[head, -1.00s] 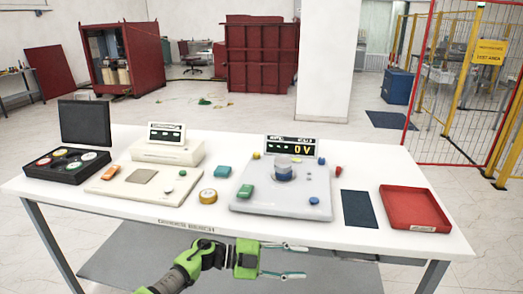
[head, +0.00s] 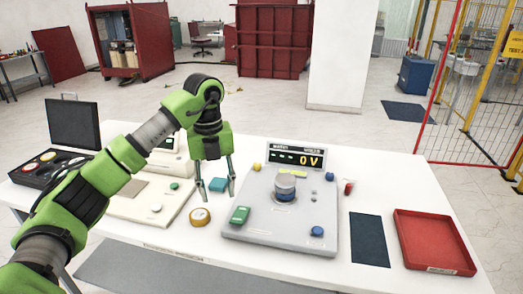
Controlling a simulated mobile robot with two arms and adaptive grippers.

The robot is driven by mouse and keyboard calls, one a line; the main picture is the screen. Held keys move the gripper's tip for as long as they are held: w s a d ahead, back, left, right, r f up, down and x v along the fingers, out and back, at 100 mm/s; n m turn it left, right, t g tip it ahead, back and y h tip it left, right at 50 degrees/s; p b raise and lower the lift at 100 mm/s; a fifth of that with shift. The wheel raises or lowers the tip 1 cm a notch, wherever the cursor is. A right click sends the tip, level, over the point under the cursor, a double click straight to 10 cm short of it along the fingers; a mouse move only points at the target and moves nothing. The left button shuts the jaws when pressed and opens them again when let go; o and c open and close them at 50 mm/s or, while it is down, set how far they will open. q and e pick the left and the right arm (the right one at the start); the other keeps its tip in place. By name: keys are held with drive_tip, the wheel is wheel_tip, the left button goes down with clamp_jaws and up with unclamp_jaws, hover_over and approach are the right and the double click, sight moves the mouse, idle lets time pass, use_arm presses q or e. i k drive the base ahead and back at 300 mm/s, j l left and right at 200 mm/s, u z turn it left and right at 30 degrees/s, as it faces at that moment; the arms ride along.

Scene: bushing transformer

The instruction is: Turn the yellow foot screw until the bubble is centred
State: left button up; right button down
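The grey plate device (head: 265,238) stands on the white table and carries a round metal cylinder with a blue base (head: 285,188). A small yellow knob (head: 257,168), apparently the yellow foot screw, sits at its back left corner. A flat yellow-green strip (head: 293,174) lies behind the cylinder; I cannot tell whether it is the level, and no bubble can be made out. My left gripper (head: 215,193) points down with its fingers apart, empty, left of the plate and of the yellow knob. My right gripper is not in view.
A display reading 0 V (head: 296,156) stands behind the plate. Blue knobs (head: 317,231), a green block (head: 240,214), a teal block (head: 218,185) and a tape roll (head: 200,217) are nearby. A dark mat (head: 369,240) and red tray (head: 400,226) lie to the right.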

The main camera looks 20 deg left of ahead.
sight(257, 165)
drive_tip(key=i, duration=1.15)
